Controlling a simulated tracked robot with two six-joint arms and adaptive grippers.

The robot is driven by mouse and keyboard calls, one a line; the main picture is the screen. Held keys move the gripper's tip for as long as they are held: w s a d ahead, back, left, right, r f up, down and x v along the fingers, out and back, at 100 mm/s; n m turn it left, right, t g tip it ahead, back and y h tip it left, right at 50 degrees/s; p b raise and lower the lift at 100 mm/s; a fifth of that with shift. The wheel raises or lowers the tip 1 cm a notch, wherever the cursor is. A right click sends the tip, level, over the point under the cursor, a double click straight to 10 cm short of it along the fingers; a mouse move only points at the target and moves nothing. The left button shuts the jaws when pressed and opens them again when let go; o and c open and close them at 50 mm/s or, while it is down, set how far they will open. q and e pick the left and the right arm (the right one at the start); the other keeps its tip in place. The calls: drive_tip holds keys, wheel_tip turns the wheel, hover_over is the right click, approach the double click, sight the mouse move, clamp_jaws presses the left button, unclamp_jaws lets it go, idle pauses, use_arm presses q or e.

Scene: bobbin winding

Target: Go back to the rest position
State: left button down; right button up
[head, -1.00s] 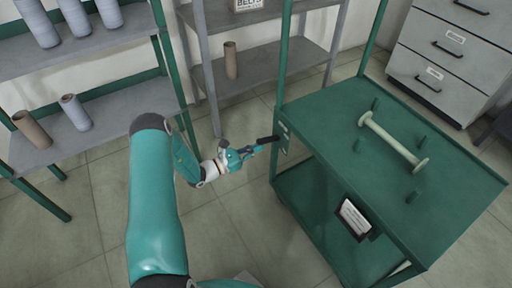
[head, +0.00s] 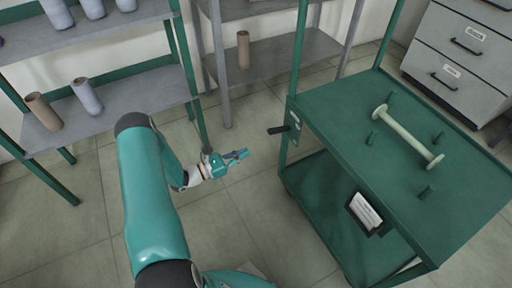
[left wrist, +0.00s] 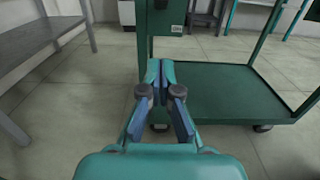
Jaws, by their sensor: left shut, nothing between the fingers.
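My left gripper (head: 238,156) is shut and empty, held in the open space between the shelves and the green cart. In the left wrist view its fingers (left wrist: 160,75) meet in front of the cart's lower deck. The green cart (head: 345,110) stands at the right with a pale bobbin (head: 408,137) lying on its top between several green pegs. A dark handle (head: 279,130) sticks out from the cart's near-left post, apart from the gripper. My right gripper is not in view.
A grey shelf (head: 280,60) behind holds another brown tube (head: 243,49). Drawers (head: 460,50) stand at the back right. The floor (head: 250,210) between is clear.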

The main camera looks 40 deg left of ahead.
use_arm(q)
drive_tip(key=shift+v, duration=0.95)
drive_tip(key=shift+d, duration=0.15)
